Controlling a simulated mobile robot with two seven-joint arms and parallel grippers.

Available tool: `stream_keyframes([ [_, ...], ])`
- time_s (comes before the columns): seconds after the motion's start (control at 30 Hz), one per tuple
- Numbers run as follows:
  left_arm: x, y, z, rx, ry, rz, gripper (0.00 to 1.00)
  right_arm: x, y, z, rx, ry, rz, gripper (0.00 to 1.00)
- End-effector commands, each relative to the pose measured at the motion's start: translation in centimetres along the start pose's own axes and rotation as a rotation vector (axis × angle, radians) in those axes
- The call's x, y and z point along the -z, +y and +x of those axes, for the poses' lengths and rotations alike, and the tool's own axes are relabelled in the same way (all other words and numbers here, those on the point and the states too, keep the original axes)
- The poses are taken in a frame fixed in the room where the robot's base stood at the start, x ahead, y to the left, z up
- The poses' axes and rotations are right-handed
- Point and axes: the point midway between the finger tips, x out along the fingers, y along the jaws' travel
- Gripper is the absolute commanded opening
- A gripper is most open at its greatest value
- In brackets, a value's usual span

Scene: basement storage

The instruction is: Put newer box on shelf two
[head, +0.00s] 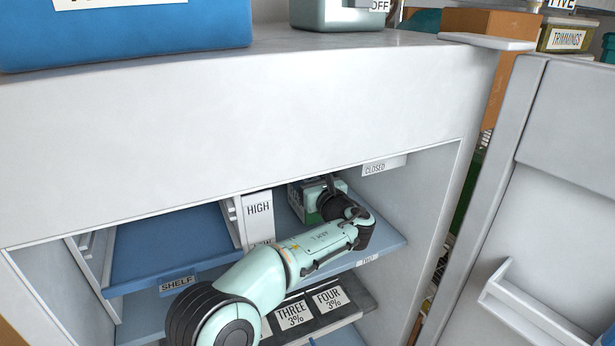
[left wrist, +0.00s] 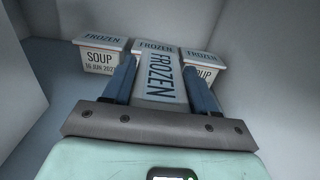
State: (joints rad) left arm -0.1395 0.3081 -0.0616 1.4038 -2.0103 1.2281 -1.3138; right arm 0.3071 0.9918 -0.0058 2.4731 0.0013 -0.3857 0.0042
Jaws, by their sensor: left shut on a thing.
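In the left wrist view my left gripper (left wrist: 161,84) is shut on a white box (left wrist: 164,68) whose label reads FROZEN, with a blue finger on each side. Behind it stand a left soup box (left wrist: 100,58) dated 16 JUN, its last year digits unclear, and a right soup box (left wrist: 203,68) with its date hidden. A middle FROZEN box (left wrist: 153,45) is mostly covered by the held one. My right gripper is out of view.
Labelled bins (head: 328,299) sit below my arm. The open door (head: 560,190) stands at right. A blue box (head: 120,38) rests on top.

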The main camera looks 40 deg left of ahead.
Motion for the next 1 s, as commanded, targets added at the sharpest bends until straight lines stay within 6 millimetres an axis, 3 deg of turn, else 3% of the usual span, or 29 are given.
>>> stream_keyframes([
  [0.67, 1.2, 0.0, 0.0, 0.0, -0.002, 0.001, 0.0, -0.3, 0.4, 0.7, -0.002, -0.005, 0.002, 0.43],
  [0.7, 1.1, 0.0, 0.0, 0.0, -0.002, 0.0, 0.7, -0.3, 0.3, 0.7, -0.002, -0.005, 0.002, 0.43],
  [0.73, 1.1, 0.0, 0.0, 0.0, -0.002, 0.0, 0.8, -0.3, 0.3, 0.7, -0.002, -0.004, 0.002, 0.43],
  [0.77, 1.1, 0.0, 0.0, 0.0, -0.001, 0.0, 0.87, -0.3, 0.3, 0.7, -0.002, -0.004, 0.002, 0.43],
  [1.0, 1.3, 0.0, 0.0, 0.0, 0.003, 0.002, 0.87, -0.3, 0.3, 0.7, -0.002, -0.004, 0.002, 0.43],
])
